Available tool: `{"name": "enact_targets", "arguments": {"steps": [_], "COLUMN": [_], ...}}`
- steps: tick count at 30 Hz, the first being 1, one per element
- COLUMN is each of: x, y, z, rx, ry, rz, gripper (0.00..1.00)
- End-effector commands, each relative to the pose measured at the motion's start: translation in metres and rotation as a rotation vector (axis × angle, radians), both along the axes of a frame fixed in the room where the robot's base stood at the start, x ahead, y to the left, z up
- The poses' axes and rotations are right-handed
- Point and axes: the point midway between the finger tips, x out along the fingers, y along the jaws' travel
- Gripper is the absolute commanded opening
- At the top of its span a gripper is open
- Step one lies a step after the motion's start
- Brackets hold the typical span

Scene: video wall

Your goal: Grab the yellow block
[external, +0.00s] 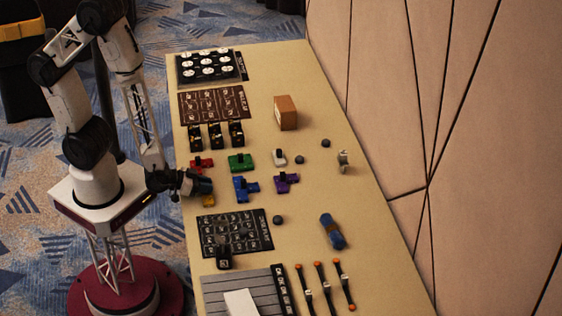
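The yellow block (208,201) lies near the left edge of the table, in the external view. It is small and partly hidden by my gripper. My gripper (206,187) is low over the table's left edge, directly above and behind the block. Its fingers are dark and too small to tell whether they are open, shut or touching the block.
A red block (201,165) and a green block (240,162) lie just beyond my gripper. A blue block (244,188) and a purple block (286,182) lie to its right. A dark printed mat (263,218) is nearer the camera. The table's (375,230) right side has free room.

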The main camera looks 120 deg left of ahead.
Motion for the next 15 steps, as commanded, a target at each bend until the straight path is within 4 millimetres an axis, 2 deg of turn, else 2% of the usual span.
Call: {"name": "enact_targets", "arguments": {"steps": [1,4,15], "x": [0.0,0.0,0.0002], "y": [0.0,0.0,0.0], "z": [0.0,0.0,0.0027], "rx": [0.0,0.0,0.001], "ry": [0.0,0.0,-0.001], "rz": [0.0,0.0,0.0], "gripper": [0.16,0.01,0.0]}}
